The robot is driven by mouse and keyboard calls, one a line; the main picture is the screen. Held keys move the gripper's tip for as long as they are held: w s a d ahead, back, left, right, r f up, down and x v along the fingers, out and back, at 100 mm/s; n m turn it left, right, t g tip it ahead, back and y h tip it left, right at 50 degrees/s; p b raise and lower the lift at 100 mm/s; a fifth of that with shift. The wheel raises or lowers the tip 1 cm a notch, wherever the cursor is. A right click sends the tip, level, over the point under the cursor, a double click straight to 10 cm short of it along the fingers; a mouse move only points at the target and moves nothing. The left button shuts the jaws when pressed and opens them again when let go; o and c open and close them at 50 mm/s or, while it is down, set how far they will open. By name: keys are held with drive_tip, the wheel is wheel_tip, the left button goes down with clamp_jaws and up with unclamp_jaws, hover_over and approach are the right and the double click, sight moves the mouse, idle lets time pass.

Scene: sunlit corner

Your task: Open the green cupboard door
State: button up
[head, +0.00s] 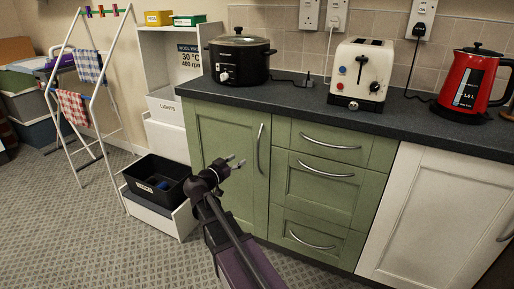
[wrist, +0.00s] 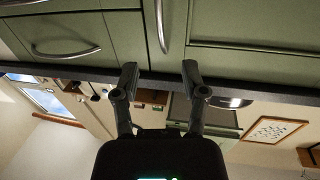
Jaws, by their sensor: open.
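The green cupboard door (head: 229,158) is shut, left of the green drawers in the head view. Its curved metal handle (head: 260,150) stands upright near the door's right edge. My gripper (head: 236,162) is open and empty, in front of the door and a little left of the handle in the head view. In the wrist view, which appears upside down, the handle (wrist: 161,25) shows above and between the two fingertips (wrist: 160,71), apart from them. The door (wrist: 250,20) fills the upper right there.
Green drawers (head: 325,180) with metal handles adjoin the door on the right, then a white cupboard door (head: 430,210). A dark worktop (head: 300,100) overhangs them. A black bin (head: 157,180) sits at the door's left. Patterned carpet (head: 70,230) is clear at lower left.

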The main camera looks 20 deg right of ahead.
drive_tip(key=x, duration=1.2)
drive_tip(key=shift+w+d, duration=0.1)
drive_tip(key=shift+d, duration=0.3)
